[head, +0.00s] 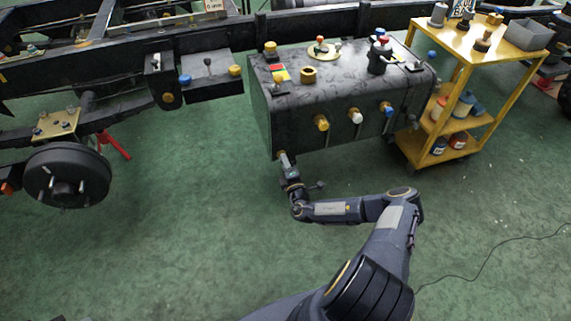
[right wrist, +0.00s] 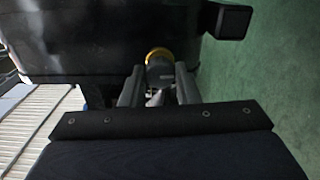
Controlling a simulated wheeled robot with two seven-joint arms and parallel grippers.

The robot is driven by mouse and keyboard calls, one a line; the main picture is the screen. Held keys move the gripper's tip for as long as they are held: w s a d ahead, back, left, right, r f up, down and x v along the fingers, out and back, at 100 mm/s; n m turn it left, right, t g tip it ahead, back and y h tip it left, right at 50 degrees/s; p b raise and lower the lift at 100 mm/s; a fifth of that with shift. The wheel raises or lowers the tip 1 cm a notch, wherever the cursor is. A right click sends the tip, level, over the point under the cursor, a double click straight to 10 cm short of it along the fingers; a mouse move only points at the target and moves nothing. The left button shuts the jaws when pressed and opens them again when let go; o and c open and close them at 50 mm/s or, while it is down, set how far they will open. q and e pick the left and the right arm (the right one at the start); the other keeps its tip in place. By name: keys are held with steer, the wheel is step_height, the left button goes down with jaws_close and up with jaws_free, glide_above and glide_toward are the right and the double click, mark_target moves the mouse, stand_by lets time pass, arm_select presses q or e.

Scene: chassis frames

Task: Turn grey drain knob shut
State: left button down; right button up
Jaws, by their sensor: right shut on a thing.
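The grey drain knob (right wrist: 160,73) sits in front of a yellow collar (right wrist: 158,53) low on the black tank in the right wrist view. My right gripper (right wrist: 159,82) has its two fingers on either side of the knob and is shut on it. In the head view my right gripper (head: 284,158) is at the lower left corner of the black tank (head: 345,85), and the knob is mostly hidden there by the gripper. How far the knob is turned cannot be told. My left gripper is not in view.
Yellow (head: 321,123), white (head: 355,116) and blue (head: 387,108) knobs line the tank's front. A yellow cart (head: 462,45) stands right of it. A wheel hub (head: 65,175) is at left. The green floor between is mostly clear, with a black cable at right.

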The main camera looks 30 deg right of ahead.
steer(key=shift+f+m, duration=0.1)
steer(key=shift+m, duration=0.5)
steer(key=o, duration=1)
steer(key=shift+c, duration=0.2)
steer(key=shift+s, duration=0.1)
steer(key=p+v, duration=0.2)
steer(key=v, duration=0.5)
steer(key=shift+s, duration=0.35)
steer(key=shift+a, duration=0.1)
